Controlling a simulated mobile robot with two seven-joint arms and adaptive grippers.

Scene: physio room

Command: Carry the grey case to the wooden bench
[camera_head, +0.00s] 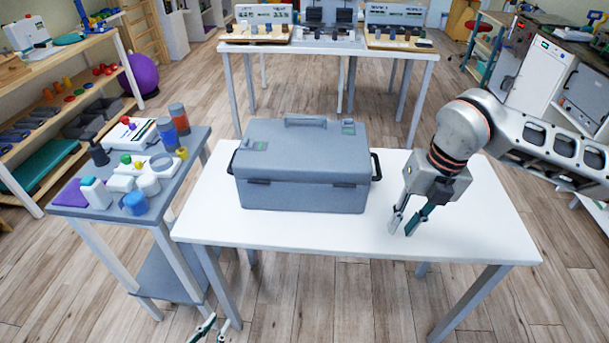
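The grey case (301,170) sits closed and upright on the white table (450,225). It has a dark side handle (376,167) on the right, another on the left, and a grip on its lid. My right gripper (402,229) is right of the case, low over the table and apart from it, with its fingers parted and nothing between them. My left gripper (214,331) shows only its fingertips at the bottom edge, below the table's front. They are parted and empty. I cannot pick out a wooden bench for certain.
A grey side table (188,170) crowded with bottles and small boxes stands close on the left. Wooden shelves (75,45) line the left wall beside a purple ball (140,74). Another white table (330,48) with displays stands behind. Wooden floor (300,310) shows in front.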

